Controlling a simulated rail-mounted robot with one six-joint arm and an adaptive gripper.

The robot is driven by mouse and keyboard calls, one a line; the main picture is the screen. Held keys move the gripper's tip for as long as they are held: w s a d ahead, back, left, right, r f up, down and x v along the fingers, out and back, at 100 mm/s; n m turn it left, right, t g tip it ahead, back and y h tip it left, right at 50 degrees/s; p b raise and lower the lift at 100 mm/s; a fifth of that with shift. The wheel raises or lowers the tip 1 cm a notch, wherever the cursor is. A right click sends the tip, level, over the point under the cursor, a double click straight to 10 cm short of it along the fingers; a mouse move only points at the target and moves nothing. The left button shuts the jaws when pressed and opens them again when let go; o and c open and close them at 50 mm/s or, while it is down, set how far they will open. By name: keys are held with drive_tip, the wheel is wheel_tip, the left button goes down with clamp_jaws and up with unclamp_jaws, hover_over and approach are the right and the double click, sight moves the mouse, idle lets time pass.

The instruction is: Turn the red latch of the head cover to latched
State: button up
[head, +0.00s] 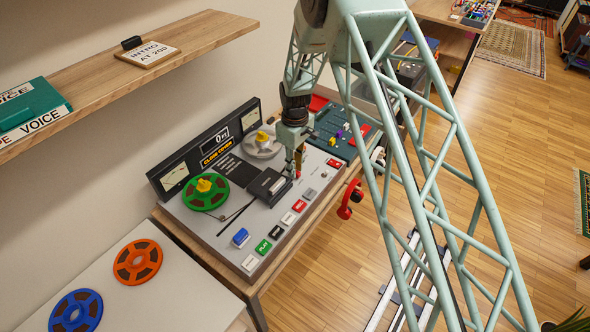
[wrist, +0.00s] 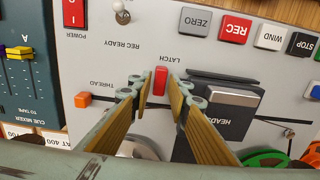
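The red latch (wrist: 160,81) is a small upright bar on the light deck panel, beside the printed word LATCH in the wrist view. My gripper (wrist: 160,78) has its two fingers on either side of the latch, with narrow gaps seeming to show; I cannot tell whether they touch it. The dark head cover (wrist: 222,108) lies just right of the fingers in the wrist view and looks lowered. In the head view the cover (head: 268,186) sits on the tape deck, with my gripper (head: 297,172) pointing down beside it; the latch is not clear there.
A display (head: 216,148) on the deck shows an orange message that seems to read CLOSE COVER. Coloured buttons (wrist: 236,28) and an orange thread switch (wrist: 83,99) are close by. A green reel (head: 205,193) lies on the deck. A wooden shelf (head: 150,70) overhangs at upper left.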

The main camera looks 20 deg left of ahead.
drive_tip(key=shift+f, duration=0.5)
drive_tip(key=shift+c, duration=0.7)
drive_tip(key=c, duration=0.4)
